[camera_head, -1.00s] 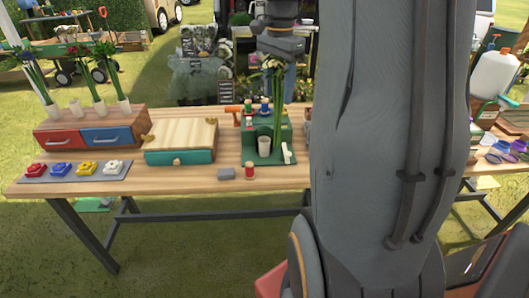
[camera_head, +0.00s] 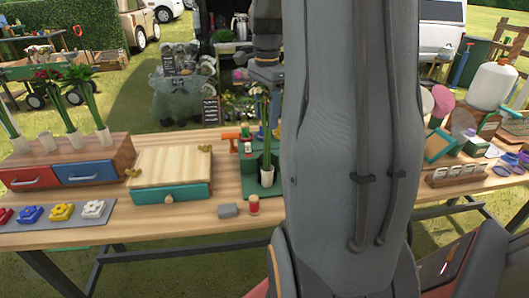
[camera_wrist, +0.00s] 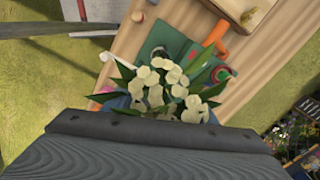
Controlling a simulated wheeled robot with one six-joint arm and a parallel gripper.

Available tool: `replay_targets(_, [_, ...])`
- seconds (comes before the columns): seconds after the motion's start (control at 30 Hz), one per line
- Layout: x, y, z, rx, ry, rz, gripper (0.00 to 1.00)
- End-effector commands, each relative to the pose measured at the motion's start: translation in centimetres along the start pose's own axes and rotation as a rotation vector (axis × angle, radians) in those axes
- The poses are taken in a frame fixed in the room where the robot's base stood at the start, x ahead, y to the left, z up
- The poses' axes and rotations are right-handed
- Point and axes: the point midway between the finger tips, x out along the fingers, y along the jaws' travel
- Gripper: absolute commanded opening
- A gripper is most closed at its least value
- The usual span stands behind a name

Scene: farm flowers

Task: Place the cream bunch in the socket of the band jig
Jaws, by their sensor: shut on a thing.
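The cream bunch (camera_head: 267,132) hangs upright, with long green stems below pale blooms. In the wrist view its cream flowers (camera_wrist: 165,85) fill the middle. My gripper (camera_head: 266,77) is shut on the bunch; its fingertips are largely hidden by the flowers and the wrist body. The green band jig (camera_head: 249,172) stands on the table, partly hidden behind my arm. Its pale cup-shaped socket (camera_head: 267,179) lines up under the stems. The stem ends meet the cup's mouth in the picture; I cannot tell how deep they are. The green jig base also shows in the wrist view (camera_wrist: 165,38).
Left of the jig is a wooden-topped box with a teal drawer (camera_head: 172,192). More bunches stand in cups on the red-and-blue drawer unit (camera_head: 70,172). My arm hides the table's middle right.

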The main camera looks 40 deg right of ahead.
Motion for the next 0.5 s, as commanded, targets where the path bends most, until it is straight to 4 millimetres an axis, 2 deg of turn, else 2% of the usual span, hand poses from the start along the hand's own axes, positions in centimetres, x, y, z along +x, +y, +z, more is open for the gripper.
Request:
replay_targets(0.1, [1.9,0.2,-0.2,0.005,-0.002,0.004,0.14])
replay_targets(0.5, [6.4,0.2,-0.2,0.003,-0.001,0.002,0.14])
